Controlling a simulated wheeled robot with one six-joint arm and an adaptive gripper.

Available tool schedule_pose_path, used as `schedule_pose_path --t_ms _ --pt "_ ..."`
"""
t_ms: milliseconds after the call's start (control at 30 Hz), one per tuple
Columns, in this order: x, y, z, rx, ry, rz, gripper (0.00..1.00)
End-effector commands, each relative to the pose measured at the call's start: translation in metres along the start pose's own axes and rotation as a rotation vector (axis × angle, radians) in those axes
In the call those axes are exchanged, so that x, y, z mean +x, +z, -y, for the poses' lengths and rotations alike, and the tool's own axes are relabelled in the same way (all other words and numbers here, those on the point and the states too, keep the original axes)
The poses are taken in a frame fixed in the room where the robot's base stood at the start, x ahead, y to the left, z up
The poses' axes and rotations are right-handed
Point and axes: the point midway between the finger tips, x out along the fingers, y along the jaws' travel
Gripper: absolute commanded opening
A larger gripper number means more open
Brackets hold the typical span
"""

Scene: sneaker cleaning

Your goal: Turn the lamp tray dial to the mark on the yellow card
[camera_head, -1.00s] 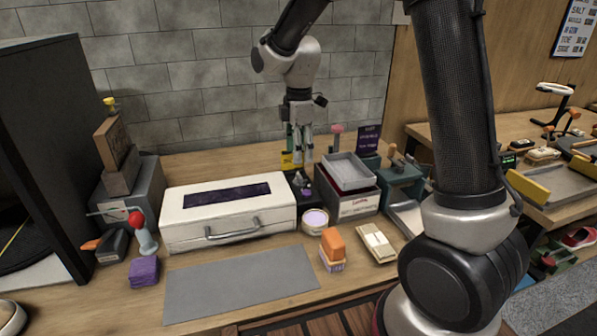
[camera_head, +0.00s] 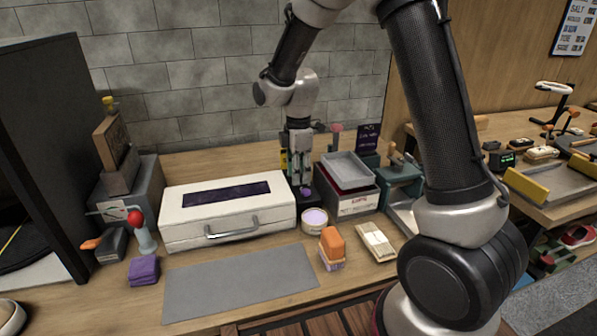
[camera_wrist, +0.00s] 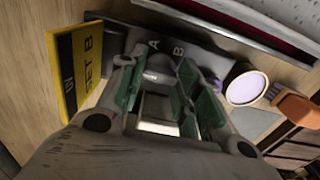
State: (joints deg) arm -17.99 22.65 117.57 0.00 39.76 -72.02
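The yellow card (camera_wrist: 75,65) reads "SET B" and stands at the left in the wrist view. In the head view it is a small yellow patch (camera_head: 283,161) beside my gripper. A dark plate (camera_wrist: 200,58) carries the letters A and B. A grey rounded dial (camera_wrist: 160,70) sits on it, below the letters. My gripper (camera_wrist: 162,85) points down with its green-padded fingers apart, one on each side of the dial. I cannot tell whether they touch it. In the head view my gripper (camera_head: 301,180) hides most of the dark unit. The dial's pointer is not clear.
A white case (camera_head: 229,212) stands close left of my gripper. A grey tray on a box (camera_head: 352,205) stands close right. A round tin (camera_head: 315,219) and an orange-topped brush (camera_head: 332,246) are in front. The grey mat (camera_head: 240,283) is bare.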

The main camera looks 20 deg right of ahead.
Motion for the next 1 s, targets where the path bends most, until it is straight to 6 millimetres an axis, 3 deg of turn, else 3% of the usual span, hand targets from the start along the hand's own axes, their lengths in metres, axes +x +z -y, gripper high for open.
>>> schedule_pose_path --t_ms 67,467,1000 --pt "-0.0001 0.0000 0.0000 0.000 0.000 0.000 0.10" --pt "-0.0003 0.0000 -0.0001 0.053 0.000 0.000 0.10" --pt "-0.0004 0.0000 -0.0003 0.487 0.001 0.000 0.10"
